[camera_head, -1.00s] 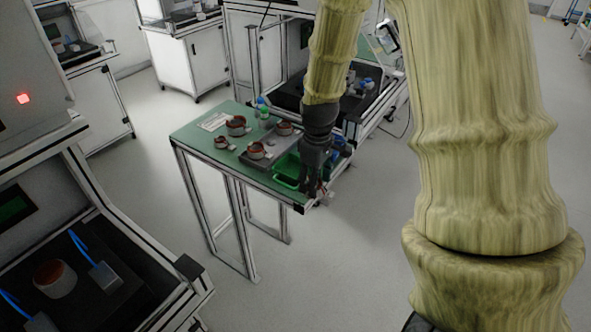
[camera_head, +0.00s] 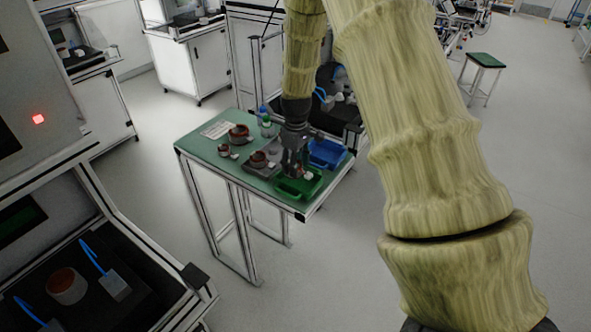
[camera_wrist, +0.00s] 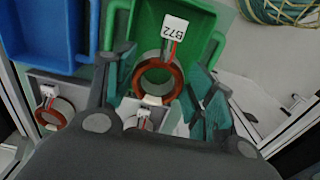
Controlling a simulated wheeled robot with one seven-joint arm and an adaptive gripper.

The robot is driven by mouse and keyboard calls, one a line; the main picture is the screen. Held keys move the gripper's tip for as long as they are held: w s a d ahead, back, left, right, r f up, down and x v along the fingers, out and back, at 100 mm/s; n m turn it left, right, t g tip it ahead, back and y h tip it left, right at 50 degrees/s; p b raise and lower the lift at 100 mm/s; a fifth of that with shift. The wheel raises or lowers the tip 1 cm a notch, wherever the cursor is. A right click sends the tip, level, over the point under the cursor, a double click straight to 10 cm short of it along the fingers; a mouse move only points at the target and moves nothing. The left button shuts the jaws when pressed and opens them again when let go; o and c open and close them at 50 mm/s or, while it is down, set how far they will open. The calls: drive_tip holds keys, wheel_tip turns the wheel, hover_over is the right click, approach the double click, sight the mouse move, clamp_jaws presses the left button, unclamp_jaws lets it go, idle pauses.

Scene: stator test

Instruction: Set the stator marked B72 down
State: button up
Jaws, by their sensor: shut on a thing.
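The stator marked B72 (camera_wrist: 170,80) is a copper-coloured ring with a grey rim and a white tag (camera_wrist: 175,28) reading B72. In the wrist view it sits between the fingers of my gripper (camera_wrist: 160,88), which is shut on it. The green tray (camera_wrist: 205,17) lies behind it in that view. In the head view my gripper (camera_head: 293,166) points down at the green tray (camera_head: 290,193). A small pale and reddish part shows by the fingertips there. I cannot tell whether the stator touches the tray floor.
A blue tray (camera_head: 327,153) stands beside the green one. Several other stators, such as one at the back (camera_head: 238,134), are on the green-topped table (camera_head: 200,146). Another stator (camera_wrist: 54,112) shows beside the trays in the wrist view. A bottle (camera_head: 265,120) stands at the back.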

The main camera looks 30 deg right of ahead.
drive_tip(key=shift+f+p, duration=0.75)
drive_tip(key=shift+f, duration=0.95)
drive_tip(key=o, duration=1.4)
drive_tip(key=shift+f, duration=0.15)
drive_tip(key=shift+r, duration=0.25)
drive_tip(key=shift+r+b, duration=1.85)
drive_tip(key=shift+r, duration=4.1)
